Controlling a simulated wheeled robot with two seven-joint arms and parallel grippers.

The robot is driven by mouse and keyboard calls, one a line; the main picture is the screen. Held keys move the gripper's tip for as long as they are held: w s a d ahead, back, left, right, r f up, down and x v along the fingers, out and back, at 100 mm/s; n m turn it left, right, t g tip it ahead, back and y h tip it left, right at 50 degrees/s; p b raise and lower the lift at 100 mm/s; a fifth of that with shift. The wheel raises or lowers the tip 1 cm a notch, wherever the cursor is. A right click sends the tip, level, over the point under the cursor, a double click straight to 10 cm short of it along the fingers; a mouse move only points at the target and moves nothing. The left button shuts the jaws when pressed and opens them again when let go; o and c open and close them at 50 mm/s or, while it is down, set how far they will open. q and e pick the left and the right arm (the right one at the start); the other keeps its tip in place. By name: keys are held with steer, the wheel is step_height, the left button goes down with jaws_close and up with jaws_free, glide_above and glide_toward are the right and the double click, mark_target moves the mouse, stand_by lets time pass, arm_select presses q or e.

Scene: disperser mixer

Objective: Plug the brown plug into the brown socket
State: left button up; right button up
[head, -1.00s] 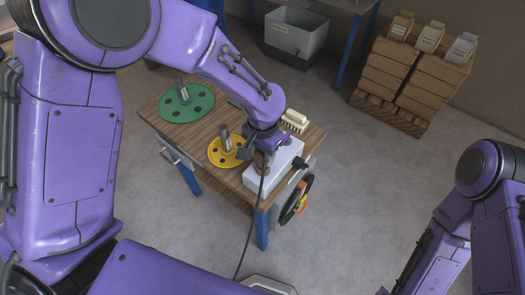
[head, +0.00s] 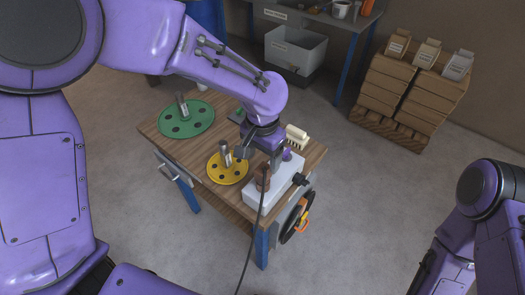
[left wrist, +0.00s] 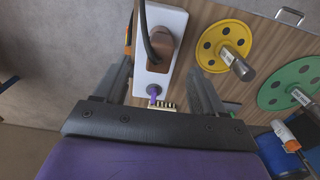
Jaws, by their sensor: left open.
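The brown plug (head: 262,177), with a dark cable from its top, stands at the near end of a white socket box (head: 262,197) on the wooden table. In the left wrist view the brown plug (left wrist: 161,46) sits against the white face of the box (left wrist: 172,18). My left gripper (head: 262,153) is open and empty, just behind and above the plug. In the left wrist view its fingers (left wrist: 163,72) are spread apart, with nothing between them. My right gripper is out of view.
A purple piece (head: 287,155) is on the box's far end. A yellow disc (head: 220,174), a green disc (head: 200,118) and a brush (head: 297,136) lie on the table (head: 190,148). The cable hangs over the front edge.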

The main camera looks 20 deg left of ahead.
arm_select(q)
step_height(320, 180, up, 4)
steer(key=shift+r, duration=0.1)
stand_by(0.8)
